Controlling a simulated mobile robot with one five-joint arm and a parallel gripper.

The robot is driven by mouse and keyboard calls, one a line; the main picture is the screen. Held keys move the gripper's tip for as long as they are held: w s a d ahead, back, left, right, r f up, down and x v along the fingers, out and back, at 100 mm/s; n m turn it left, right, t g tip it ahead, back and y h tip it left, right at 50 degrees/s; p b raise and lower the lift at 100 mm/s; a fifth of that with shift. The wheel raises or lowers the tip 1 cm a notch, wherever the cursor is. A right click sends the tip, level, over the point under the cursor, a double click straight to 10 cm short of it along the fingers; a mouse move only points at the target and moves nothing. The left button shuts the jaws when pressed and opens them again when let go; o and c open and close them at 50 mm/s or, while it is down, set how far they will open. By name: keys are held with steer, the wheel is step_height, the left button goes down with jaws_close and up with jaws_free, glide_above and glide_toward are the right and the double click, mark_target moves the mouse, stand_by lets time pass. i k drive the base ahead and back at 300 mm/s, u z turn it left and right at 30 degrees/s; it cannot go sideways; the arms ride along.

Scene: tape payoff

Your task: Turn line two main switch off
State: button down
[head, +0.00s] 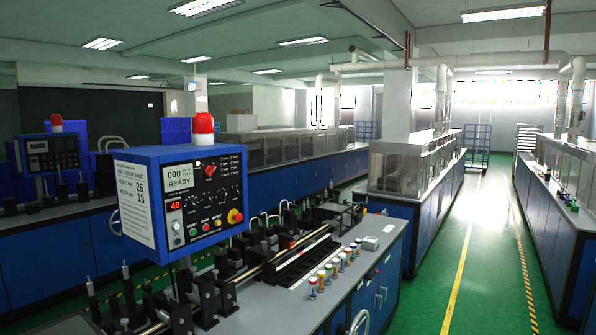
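A blue control box (122,157) with a red beacon (202,124) on top stands at left centre. Its front has a screen (178,179) reading "000" and "READY", and a red display (174,205) reading "40". A red rotary knob (210,170) sits at the upper middle of this panel; its pointing direction is too small to tell. A red button on a yellow base (235,216) is at the lower right. A second blue box (53,153) with a beacon stands farther left. I cannot read which box belongs to line two. My gripper is not in view.
A grey bench (385,246) with blue doors carries shafts, black blocks and several coloured-top bottles (325,278) below the box. A glass-covered line (400,165) stands behind. A green aisle (470,270) with yellow lines is clear at right, beside another blue-fronted bench (560,235).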

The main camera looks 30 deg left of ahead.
mark_target(210, 170)
steer(key=i, duration=0.55)
steer(key=u, duration=5.1)
steer(key=i, duration=0.1)
steer(key=z, duration=2.7)
